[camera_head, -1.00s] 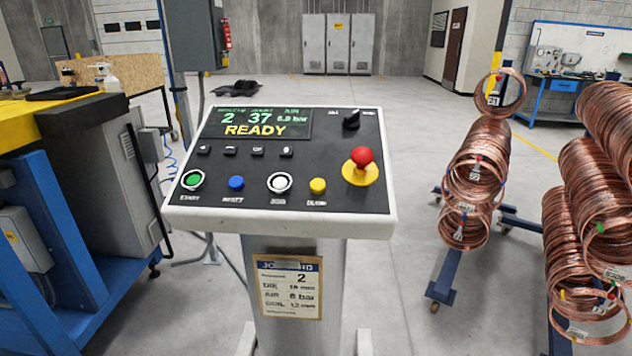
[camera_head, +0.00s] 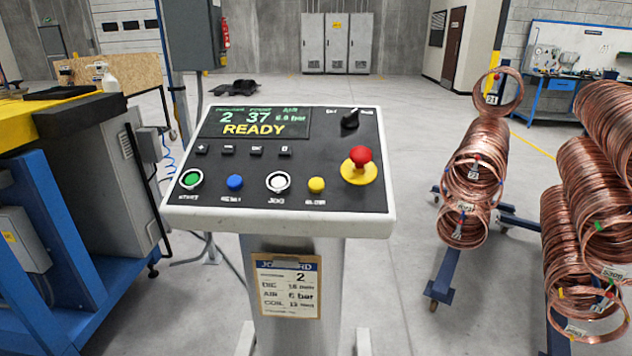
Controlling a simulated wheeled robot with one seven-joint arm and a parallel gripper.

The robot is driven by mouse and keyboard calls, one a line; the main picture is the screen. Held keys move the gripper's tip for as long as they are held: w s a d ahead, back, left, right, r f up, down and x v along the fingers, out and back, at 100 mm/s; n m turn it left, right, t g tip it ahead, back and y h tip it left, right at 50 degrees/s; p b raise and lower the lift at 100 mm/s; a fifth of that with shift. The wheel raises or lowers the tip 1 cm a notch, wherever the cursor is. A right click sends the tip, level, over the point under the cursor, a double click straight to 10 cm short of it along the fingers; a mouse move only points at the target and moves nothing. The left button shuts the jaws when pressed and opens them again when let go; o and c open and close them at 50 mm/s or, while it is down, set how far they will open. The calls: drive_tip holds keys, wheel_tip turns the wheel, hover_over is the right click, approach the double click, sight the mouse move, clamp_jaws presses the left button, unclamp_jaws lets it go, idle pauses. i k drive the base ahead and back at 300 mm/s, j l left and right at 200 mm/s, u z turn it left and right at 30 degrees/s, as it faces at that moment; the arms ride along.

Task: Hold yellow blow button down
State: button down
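The yellow blow button (camera_head: 316,185) sits at the right end of the lower button row on the sloped control panel (camera_head: 385,226). It is a small round button with a label below it. To its left are the white jog button (camera_head: 278,182), a blue button (camera_head: 235,182) and the green start button (camera_head: 191,179). A red emergency knob on a yellow base (camera_head: 360,166) stands to its upper right. The display (camera_head: 254,122) reads 2, 37, 6.0 bar and READY. Nothing touches the yellow button. My gripper is not in view.
A black rotary switch (camera_head: 350,119) is at the panel's upper right. A job card (camera_head: 286,286) hangs on the pedestal. Copper coils (camera_head: 480,170) hang on blue wheeled racks at right. A blue machine frame (camera_head: 40,250) stands at left. The floor between panel and coils is clear.

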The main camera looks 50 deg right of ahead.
sight(316, 184)
drive_tip(key=k+l+u, duration=0.2)
drive_tip(key=k+l, duration=0.15)
drive_tip(key=k, duration=0.15)
drive_tip(key=k+l+u, duration=0.15)
drive_tip(key=k+l, duration=0.15)
drive_tip(key=k, duration=0.25)
drive_tip(key=k+l+u, duration=0.2)
drive_tip(key=k, duration=0.35)
drive_tip(key=k+l+u, duration=0.15)
drive_tip(key=k, duration=0.4)
